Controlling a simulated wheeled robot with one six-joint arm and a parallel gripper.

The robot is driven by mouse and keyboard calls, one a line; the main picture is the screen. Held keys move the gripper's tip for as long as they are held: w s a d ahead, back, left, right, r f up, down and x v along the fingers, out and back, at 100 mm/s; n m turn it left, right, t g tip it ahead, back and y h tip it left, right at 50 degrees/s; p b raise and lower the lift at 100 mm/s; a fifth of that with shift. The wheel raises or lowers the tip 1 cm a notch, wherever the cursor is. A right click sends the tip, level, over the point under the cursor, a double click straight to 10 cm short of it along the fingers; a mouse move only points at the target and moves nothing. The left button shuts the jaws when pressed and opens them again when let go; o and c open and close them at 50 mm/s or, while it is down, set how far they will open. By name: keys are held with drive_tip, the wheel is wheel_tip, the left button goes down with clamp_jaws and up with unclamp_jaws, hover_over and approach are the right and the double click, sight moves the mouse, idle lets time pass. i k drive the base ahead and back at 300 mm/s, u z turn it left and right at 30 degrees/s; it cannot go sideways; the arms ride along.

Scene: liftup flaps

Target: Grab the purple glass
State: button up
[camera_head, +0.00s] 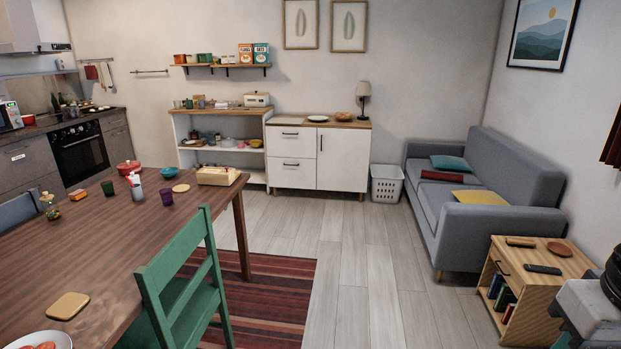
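A small purple glass (166,197) stands upright on the wooden dining table (130,240), towards its far right part. A round wooden coaster (181,188) lies just behind and right of it, and a white spray bottle (135,186) stands to its left. A grey and black part at the lower right edge looks like part of my arm. My gripper's fingers do not show, and nothing in view touches the glass.
A cream toaster-like box (218,176), a blue bowl (169,173), a green cup (107,188) and a red pot (129,168) stand near the glass. A green chair (185,290) stands at the table's right side. The grey floor (345,260) is clear between table and sofa (490,190).

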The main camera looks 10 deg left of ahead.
sight(166, 194)
drive_tip(key=z, duration=0.1)
drive_tip(key=i, duration=3.6)
drive_tip(key=u, duration=0.95)
drive_tip(key=i, duration=1)
drive_tip(key=u, duration=1.75)
drive_tip(key=i, duration=1)
drive_tip(key=u, duration=0.35)
